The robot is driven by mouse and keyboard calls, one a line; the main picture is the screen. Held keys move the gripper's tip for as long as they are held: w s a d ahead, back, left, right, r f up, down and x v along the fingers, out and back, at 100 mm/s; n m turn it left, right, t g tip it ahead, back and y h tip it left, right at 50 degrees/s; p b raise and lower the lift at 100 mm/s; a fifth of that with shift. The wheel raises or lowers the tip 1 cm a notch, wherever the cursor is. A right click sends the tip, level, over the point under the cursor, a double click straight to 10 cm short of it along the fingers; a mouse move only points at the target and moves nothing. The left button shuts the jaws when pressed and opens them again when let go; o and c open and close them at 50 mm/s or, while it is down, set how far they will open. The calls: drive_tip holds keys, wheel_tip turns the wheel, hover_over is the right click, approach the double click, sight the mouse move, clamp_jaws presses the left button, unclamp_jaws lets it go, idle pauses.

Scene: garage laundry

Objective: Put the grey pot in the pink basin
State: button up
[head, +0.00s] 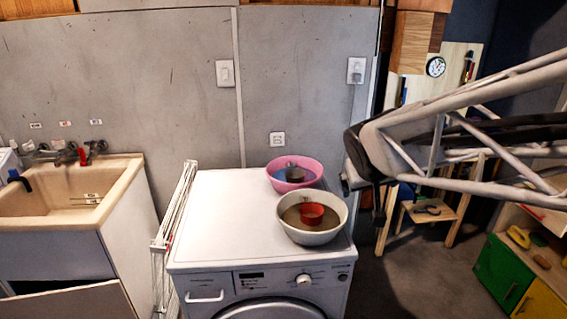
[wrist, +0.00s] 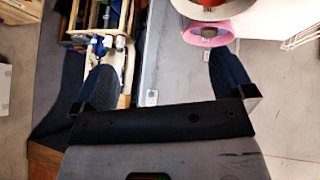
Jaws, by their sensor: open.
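The pink basin (head: 315,165) stands at the back right of the washing machine's top. Its inside looks blue. The small grey pot (head: 294,174) shows inside the pink basin's outline, apparently within it. In the wrist view, the pink basin (wrist: 221,39) is at the upper right, with a grey round thing, likely the pot (wrist: 209,33), at its near edge. My gripper (wrist: 160,60) is open, with nothing between its fingers. In the head view, it is in the air right of the washing machine, apart from both basins, and its fingers are hard to make out.
A pale basin (head: 287,229) with a red pot (head: 312,213) stands in front of the pink basin. The washing machine's top (head: 223,220) is clear on the left. A white drying rack (head: 176,217) and a sink (head: 113,181) are further left. A wooden stool (head: 440,210) is at right.

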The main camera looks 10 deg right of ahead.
drive_tip(key=s+a+f+g+y, duration=0.1)
drive_tip(key=s+a+f+g, duration=0.1)
drive_tip(key=s, duration=0.8)
drive_tip(key=s+a+f+g+y, duration=0.1)
drive_tip(key=s+a+f+g, duration=0.1)
drive_tip(key=s, duration=0.8)
drive_tip(key=shift+s+a+f+y, duration=0.4)
drive_tip(key=shift+a+f, duration=0.45)
drive_tip(key=shift+a, duration=0.15)
